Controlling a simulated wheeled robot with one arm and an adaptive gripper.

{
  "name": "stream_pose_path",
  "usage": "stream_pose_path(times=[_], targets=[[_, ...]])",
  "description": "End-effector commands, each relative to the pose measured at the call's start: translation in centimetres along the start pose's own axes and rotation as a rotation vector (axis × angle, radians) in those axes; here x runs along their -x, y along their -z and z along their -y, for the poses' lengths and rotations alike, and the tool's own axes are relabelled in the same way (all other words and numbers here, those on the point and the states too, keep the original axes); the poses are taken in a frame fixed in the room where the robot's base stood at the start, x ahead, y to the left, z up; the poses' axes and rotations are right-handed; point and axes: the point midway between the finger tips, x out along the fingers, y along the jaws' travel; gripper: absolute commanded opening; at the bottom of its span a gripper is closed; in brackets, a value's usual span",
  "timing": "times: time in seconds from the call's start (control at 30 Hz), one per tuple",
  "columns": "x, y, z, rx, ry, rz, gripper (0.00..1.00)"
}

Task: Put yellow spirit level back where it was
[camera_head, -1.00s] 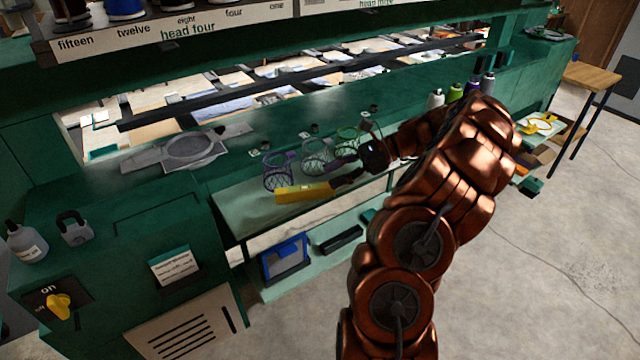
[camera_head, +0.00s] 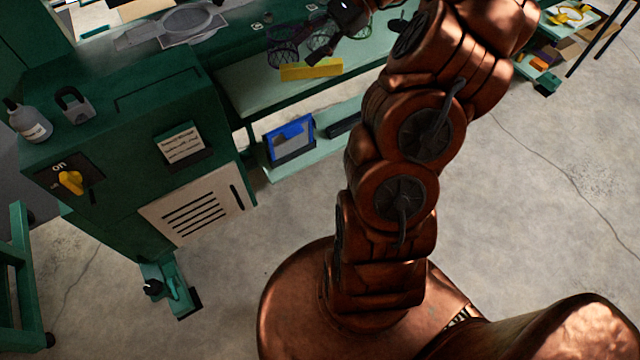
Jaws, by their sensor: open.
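The yellow spirit level (camera_head: 311,70) lies lengthwise on the pale green upper shelf (camera_head: 262,88) under the machine's table edge. It looks nearly level in the picture and rests near the shelf's front. My gripper (camera_head: 308,52) is open, with its dark fingers just above and behind the level in the picture. The fingers overlap the dark mesh hoops, so I cannot tell the exact gap to the level. Nothing shows held between them.
Mesh hoops (camera_head: 284,52) hang close behind the level. A blue framed item (camera_head: 289,140) stands on the lower shelf. A green cabinet with a yellow switch (camera_head: 71,182), a bottle (camera_head: 30,122) and a padlock (camera_head: 74,104) is at left. The floor in front is clear.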

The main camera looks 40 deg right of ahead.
Motion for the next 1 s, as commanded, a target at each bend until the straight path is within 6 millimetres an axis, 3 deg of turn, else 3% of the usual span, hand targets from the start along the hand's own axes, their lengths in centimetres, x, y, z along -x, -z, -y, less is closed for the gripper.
stream_pose_path(times=[0.03, 0.2, 0.5, 0.7, 1.0], targets=[[-1.7, -1.9, -0.6, 0.061, -0.05, -0.02, 0.51], [-6.4, -6.2, -3.1, 0.252, -0.199, -0.09, 0.51], [-12.2, -10.8, -10.1, 0.586, -0.456, -0.22, 0.51], [-14.2, -11.8, -15.6, 0.796, -0.627, -0.301, 0.51], [-14.4, -10.8, -23.2, 1.094, -0.866, -0.419, 0.51]])
